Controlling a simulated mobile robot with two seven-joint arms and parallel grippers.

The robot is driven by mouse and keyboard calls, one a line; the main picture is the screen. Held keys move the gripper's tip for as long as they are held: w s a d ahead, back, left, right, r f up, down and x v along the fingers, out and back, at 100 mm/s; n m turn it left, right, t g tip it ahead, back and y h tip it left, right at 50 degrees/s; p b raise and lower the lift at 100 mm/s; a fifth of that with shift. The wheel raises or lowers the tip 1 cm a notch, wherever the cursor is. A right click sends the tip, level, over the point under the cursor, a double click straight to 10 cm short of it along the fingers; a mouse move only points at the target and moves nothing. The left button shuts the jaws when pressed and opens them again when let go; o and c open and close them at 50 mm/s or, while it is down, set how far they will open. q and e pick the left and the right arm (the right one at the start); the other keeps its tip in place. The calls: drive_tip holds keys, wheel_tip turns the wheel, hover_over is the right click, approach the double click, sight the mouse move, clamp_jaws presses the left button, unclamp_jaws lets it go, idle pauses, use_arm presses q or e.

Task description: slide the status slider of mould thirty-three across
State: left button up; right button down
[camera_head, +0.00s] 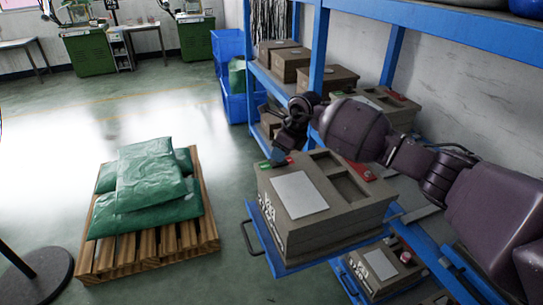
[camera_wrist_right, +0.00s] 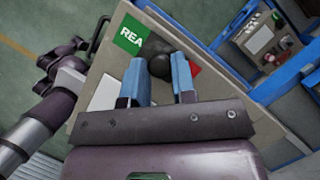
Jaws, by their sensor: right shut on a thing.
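The mould (camera_head: 335,205) is a grey-brown box with a white plate on top and two rectangular recesses. It sits on a pulled-out blue shelf tray (camera_head: 262,232); the lettering on its front is too small to read surely. My right gripper (camera_head: 279,152) reaches in from the right to the far left corner of its top. In the right wrist view, its blue fingers (camera_wrist_right: 161,75) are shut on the dark round knob of the status slider (camera_wrist_right: 159,63). A green field with "REA" (camera_wrist_right: 131,37) shows left of the knob. A small red field (camera_wrist_right: 196,69) shows right of the fingers. My left gripper is not identifiable.
A blue rack (camera_head: 317,45) holds more moulds (camera_head: 290,64) behind and a lower one (camera_head: 378,265) on a tray. A pallet (camera_head: 205,230) with green sacks (camera_head: 150,182) stands on the floor at left. Blue crates (camera_head: 228,48) stand behind. Floor between pallet and tray is clear.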

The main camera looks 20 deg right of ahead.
drive_tip(key=shift+w+d+f, duration=0.1)
drive_tip(key=shift+d, duration=1.15)
drive_tip(key=c, duration=0.9)
unclamp_jaws()
drive_tip(key=shift+c, duration=0.2)
drive_tip(key=b+v, duration=0.1)
drive_tip(key=v, duration=1)
